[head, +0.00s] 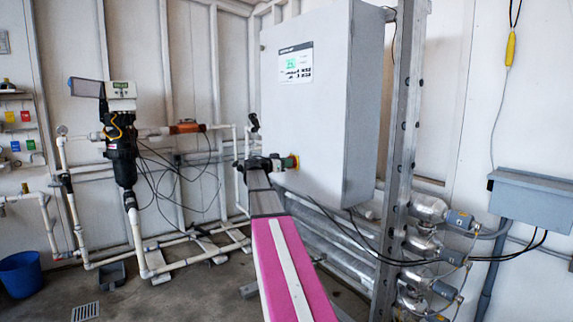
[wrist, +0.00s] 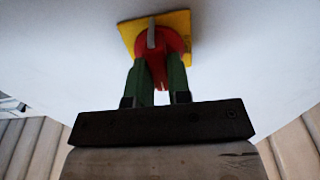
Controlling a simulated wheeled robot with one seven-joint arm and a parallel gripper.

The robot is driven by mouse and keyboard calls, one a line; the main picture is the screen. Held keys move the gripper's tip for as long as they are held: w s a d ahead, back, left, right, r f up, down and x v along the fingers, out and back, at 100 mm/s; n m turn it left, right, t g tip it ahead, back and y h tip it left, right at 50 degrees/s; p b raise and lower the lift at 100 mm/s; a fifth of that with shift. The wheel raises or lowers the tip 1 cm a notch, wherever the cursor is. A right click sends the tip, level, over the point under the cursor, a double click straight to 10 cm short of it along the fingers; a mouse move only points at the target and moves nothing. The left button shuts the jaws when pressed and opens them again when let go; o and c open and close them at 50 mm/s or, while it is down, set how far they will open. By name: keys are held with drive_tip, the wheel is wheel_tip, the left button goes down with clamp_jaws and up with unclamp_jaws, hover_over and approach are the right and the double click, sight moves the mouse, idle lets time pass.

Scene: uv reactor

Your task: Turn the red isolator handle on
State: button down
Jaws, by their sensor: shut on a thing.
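The red isolator handle (wrist: 171,42) sits on a yellow square plate (wrist: 128,29) on the cabinet wall in the wrist view. A grey bar stands upright on the handle's face. The two green fingers of my gripper (wrist: 160,78) are shut on the lower part of the handle, one on each side. The fingers hide part of the handle in both views.
The grey cabinet (head: 310,110) carries a label on its front. A steel post (head: 402,140) and several metal cylinders (head: 428,208) stand to its right. White pipes (head: 135,230) and a black filter unit (head: 122,160) stand at left. A blue bucket (head: 21,274) is on the floor.

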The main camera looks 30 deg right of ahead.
idle(0.3)
drive_tip(key=c, duration=1.1)
unclamp_jaws()
drive_tip(key=shift+o, duration=0.2)
drive_tip(key=shift+a, duration=0.15)
drive_tip(key=s+a, duration=0.1)
drive_tip(key=a, duration=0.9)
drive_tip(key=shift+s+a, duration=0.25)
